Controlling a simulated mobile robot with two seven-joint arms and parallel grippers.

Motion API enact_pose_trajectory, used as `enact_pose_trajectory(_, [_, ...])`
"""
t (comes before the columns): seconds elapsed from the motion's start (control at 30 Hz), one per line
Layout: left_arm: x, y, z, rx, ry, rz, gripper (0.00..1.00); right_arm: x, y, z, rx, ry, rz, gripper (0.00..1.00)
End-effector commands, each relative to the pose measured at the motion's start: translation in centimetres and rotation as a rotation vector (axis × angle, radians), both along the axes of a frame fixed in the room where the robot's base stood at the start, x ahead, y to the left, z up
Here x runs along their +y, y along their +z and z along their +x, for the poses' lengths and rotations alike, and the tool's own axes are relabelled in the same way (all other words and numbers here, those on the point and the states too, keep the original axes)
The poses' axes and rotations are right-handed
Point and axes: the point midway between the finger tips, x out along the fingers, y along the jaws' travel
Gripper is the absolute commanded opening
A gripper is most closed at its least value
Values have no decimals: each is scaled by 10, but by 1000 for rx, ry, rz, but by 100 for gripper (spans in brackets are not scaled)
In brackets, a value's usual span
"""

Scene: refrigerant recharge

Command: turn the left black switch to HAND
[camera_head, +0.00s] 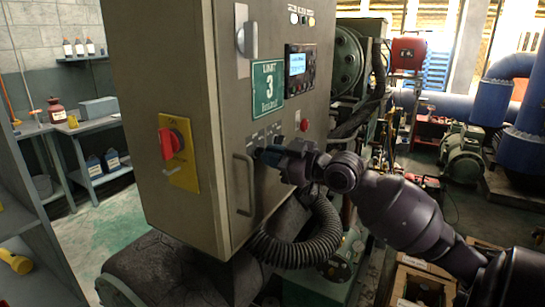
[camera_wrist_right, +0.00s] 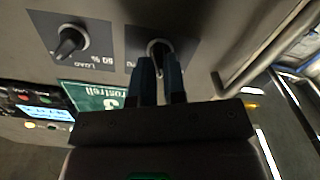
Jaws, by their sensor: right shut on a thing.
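The left black switch (camera_wrist_right: 157,46) sits on a dark plate on the cabinet door. My right gripper (camera_head: 268,154) reaches the door from the right, just right of the door handle's top. In the right wrist view its two blue-grey fingers (camera_wrist_right: 161,80) are shut on the switch. The fingers cover most of the knob, so I cannot tell which position it points to. A second black switch (camera_wrist_right: 72,42), with LOAD on its plate, stands free beside it. My left gripper is not in view.
The grey cabinet (camera_head: 185,75) carries a red rotary handle (camera_head: 171,143) on a yellow plate, a green UNIT 3 sign (camera_head: 267,90), a display (camera_head: 298,64) and a red button (camera_head: 304,125). The vertical door handle (camera_head: 243,185) is close to my gripper. A black corrugated hose (camera_head: 300,248) hangs below.

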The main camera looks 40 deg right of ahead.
Motion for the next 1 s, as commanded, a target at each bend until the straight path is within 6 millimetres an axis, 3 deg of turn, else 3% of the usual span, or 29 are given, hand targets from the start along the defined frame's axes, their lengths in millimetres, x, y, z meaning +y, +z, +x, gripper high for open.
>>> enact_pose_trajectory(0.83, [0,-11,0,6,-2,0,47,-1,1,0,-88,-1,-302,0])
enact_pose_trajectory(0.87, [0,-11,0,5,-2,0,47,-1,2,0,-90,-2,-302,15])
enact_pose_trajectory(1.0, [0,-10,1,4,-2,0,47,-1,2,0,-89,-2,-296,33])
